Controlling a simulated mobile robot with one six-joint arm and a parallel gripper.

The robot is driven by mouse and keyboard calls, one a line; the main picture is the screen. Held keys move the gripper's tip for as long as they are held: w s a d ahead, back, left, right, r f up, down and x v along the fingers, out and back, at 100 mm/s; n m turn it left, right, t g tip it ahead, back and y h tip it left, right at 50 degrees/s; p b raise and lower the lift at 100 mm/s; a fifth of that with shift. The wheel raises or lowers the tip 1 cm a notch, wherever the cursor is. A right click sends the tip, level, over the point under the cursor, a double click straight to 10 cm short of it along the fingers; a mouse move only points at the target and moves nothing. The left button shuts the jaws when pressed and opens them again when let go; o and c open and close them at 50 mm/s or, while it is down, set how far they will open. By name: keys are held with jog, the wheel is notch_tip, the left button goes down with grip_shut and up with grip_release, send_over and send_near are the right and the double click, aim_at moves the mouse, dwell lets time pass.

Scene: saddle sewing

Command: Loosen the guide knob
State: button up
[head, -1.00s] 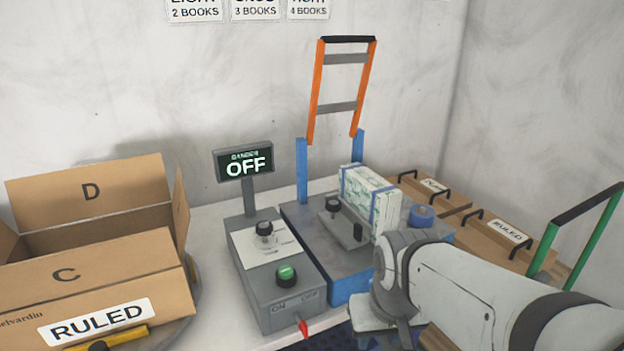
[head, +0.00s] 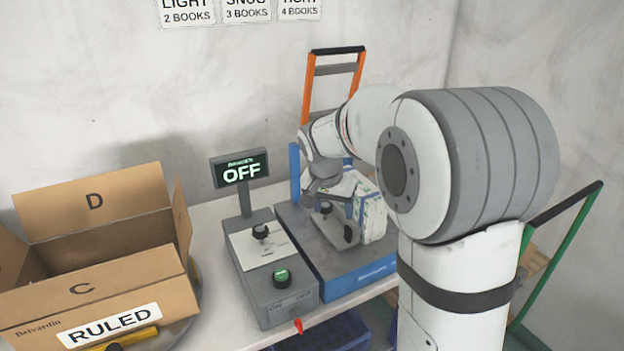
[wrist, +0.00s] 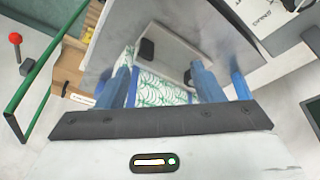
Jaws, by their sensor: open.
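The guide knob (head: 326,207) is a small black knob on the grey guide plate (head: 326,232) of the blue-based machine. A black block (head: 348,234) sits on the same plate. My gripper (head: 334,203) is open and points down over the guide, its blue-grey fingers close around the knob's place. I cannot tell whether they touch the knob. In the wrist view the fingers (wrist: 164,85) are spread, with a white-green patterned book stack (wrist: 160,90) and a dark knob-like shape (wrist: 147,49) beyond them. The stack (head: 370,215) stands right beside the guide.
A grey control box (head: 285,300) with a black knob, a green button and a red lever stands left of the machine. An open carton (head: 110,290) labelled RULED is at the left. An orange frame (head: 308,90) rises behind.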

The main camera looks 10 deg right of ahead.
aim_at(325, 205)
jog(key=w+a+m+p, duration=0.2)
jog(key=w+m, duration=0.1)
jog(key=w, duration=0.7)
jog(key=shift+h, duration=0.4)
jog(key=p+x, duration=0.1)
jog(key=x, duration=0.7)
jog(key=shift+w+d+p, duration=0.1)
jog(key=shift+d+p, duration=0.15)
jog(key=shift+p, duration=0.1)
jog(key=shift+c, duration=0.3)
jog(key=c, duration=0.9)
jog(key=shift+f+n+b, duration=0.1)
jog(key=shift+n+b, duration=0.2)
jog(key=shift+n, duration=0.1)
